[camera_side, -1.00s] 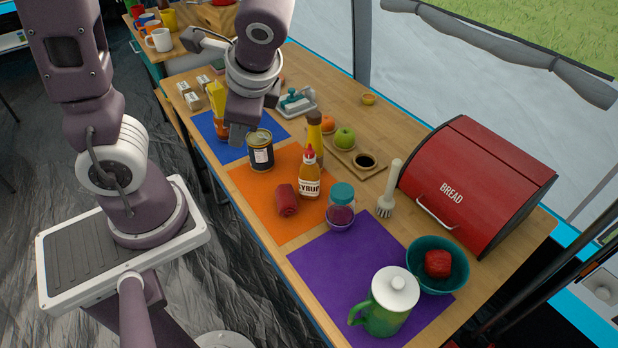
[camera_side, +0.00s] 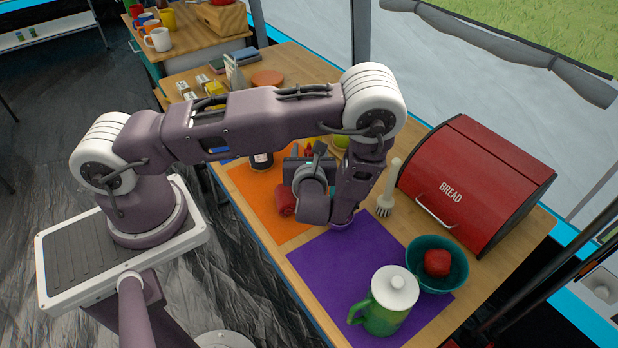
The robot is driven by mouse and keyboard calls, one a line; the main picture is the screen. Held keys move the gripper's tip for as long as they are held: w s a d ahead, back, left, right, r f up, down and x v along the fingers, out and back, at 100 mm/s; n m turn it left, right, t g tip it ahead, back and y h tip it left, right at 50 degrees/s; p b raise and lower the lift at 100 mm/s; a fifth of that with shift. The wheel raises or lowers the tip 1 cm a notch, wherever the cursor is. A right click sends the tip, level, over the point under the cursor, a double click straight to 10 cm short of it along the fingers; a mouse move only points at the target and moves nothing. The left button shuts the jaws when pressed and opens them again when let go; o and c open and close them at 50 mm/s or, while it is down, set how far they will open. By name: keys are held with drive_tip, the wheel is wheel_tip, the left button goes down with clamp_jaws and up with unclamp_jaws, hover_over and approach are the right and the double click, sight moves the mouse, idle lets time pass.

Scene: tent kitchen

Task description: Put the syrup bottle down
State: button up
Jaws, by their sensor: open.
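The syrup bottle is almost wholly hidden behind my wrist; a bit of red that looks like its cap (camera_side: 308,149) shows above my gripper. My gripper (camera_side: 306,166) is over the orange mat (camera_side: 253,190), at the bottle's place. Its jaws are open, but my arm hides most of the fingers. I cannot tell whether they are around the bottle or touching it. A red rolled item (camera_side: 286,201) lies on the orange mat just left of my wrist. The dark can (camera_side: 262,160) is partly hidden behind my forearm.
The purple mat (camera_side: 330,262) carries a green pitcher (camera_side: 384,308) and a teal bowl (camera_side: 432,283) with a red item in it. A white brush (camera_side: 388,193) stands beside the red bread box (camera_side: 472,185). The left part of the purple mat is clear.

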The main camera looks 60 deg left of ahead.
drive_tip(key=shift+w+a+f, duration=0.1)
drive_tip(key=shift+w+a, duration=0.05)
drive_tip(key=shift+a, duration=0.15)
clamp_jaws()
idle(1.2)
